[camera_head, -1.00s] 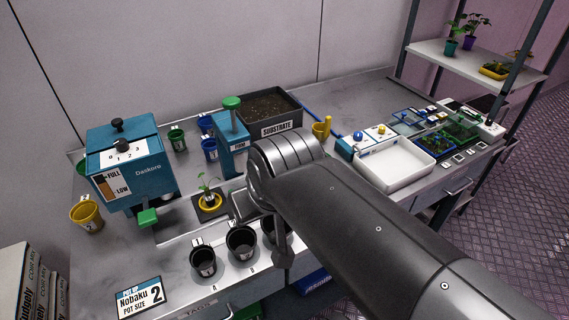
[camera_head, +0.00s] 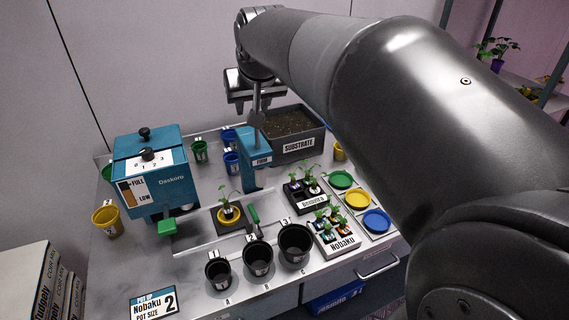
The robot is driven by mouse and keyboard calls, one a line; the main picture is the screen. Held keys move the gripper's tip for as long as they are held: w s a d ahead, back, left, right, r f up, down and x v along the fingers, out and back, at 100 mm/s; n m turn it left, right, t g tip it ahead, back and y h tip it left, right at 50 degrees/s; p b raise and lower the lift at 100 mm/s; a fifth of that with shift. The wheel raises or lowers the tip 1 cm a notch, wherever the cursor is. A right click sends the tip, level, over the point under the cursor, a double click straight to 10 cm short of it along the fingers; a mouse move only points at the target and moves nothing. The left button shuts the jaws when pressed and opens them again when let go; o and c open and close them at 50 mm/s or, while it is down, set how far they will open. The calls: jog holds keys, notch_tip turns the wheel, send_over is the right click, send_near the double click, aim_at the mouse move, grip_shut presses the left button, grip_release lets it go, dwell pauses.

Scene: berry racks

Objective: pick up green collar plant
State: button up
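Small leafy seedlings (camera_head: 338,219) stand in the white tray labelled Nobaku (camera_head: 344,245). Their collars are too small to tell which is green. More seedlings (camera_head: 309,177) stand in the dark tray (camera_head: 309,204) behind it. A single plant (camera_head: 229,197) sits in a yellow ring on a dark square base, left of the trays. My gripper (camera_head: 252,107) is raised at the back, above the blue press (camera_head: 256,148) and well away from the seedlings. Its fingertips are hard to make out, and I cannot tell how far they are apart.
Green (camera_head: 341,179), yellow (camera_head: 357,199) and blue (camera_head: 377,222) discs lie right of the seedling trays. Three black pots (camera_head: 257,259) line the front. A substrate bin (camera_head: 297,147) stands behind; a blue dispenser (camera_head: 150,180) stands left. My arm covers the right side.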

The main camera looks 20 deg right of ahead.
jog(key=w+d+f, duration=0.1)
jog(key=w+d, duration=0.2)
jog(key=w, duration=0.3)
jog(key=m+g, duration=0.3)
jog(key=g, duration=0.4)
send_over(308, 174)
notch_tip(308, 174, down, 17)
jog(key=shift+y, duration=0.3)
jog(key=f, duration=0.5)
jog(key=shift+s+f, duration=0.3)
jog(key=f, duration=0.5)
jog(key=shift+w+f, duration=0.35)
jog(key=shift+f, duration=0.05)
jog(key=shift+c, duration=0.6)
grip_shut()
